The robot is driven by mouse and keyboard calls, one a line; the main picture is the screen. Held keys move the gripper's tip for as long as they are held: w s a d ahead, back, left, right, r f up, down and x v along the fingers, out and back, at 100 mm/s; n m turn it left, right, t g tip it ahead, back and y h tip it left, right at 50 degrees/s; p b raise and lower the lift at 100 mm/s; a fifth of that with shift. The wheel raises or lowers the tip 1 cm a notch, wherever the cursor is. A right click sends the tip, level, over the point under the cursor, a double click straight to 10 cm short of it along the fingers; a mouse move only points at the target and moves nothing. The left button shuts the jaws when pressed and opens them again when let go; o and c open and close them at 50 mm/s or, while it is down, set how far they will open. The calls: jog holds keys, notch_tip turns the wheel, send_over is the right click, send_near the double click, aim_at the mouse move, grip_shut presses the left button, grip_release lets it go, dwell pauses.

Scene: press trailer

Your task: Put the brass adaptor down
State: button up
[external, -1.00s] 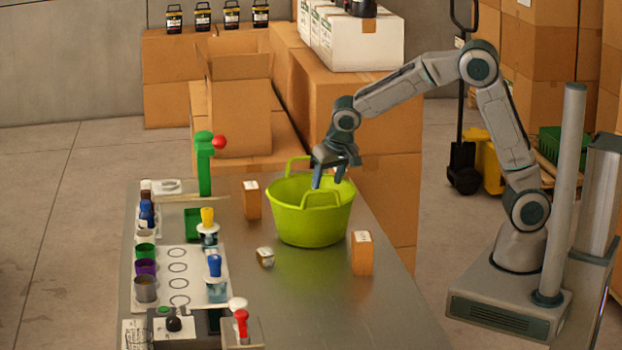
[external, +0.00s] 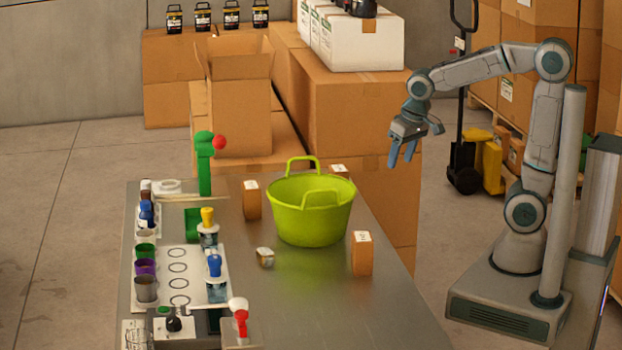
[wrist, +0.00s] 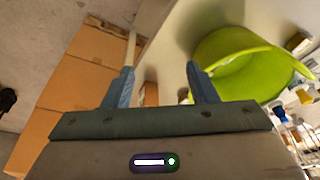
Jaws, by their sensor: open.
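I cannot make out a brass adaptor in either view; the inside of the green bucket (external: 312,222) is largely hidden from the external camera. The bucket stands on the metal table (external: 310,315) and also shows in the wrist view (wrist: 232,45), to the right of my fingers, with no adaptor clearly visible in it. My gripper (external: 401,160) is open and empty, fingers pointing down, in the air to the right of the bucket and past the table's edge. In the wrist view my gripper (wrist: 160,69) has nothing between its fingertips.
Small orange boxes stand around the bucket: left (external: 251,200), front right (external: 361,254) and behind (external: 339,170). A small brownish item (external: 265,257) lies in front. A green press (external: 204,165) and cups (external: 145,289) line the left. The table's front middle is clear.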

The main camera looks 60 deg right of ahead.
jog(key=s+d+f+n, duration=0.1)
jog(key=s, duration=0.5)
jog(key=s+d+f+n, duration=0.1)
jog(key=s+d, duration=0.1)
jog(key=s, duration=0.4)
jog(key=shift+d+f, duration=0.2)
jog(key=shift+f, duration=0.1)
jog(key=o, duration=0.7)
jog(key=shift+w, duration=0.1)
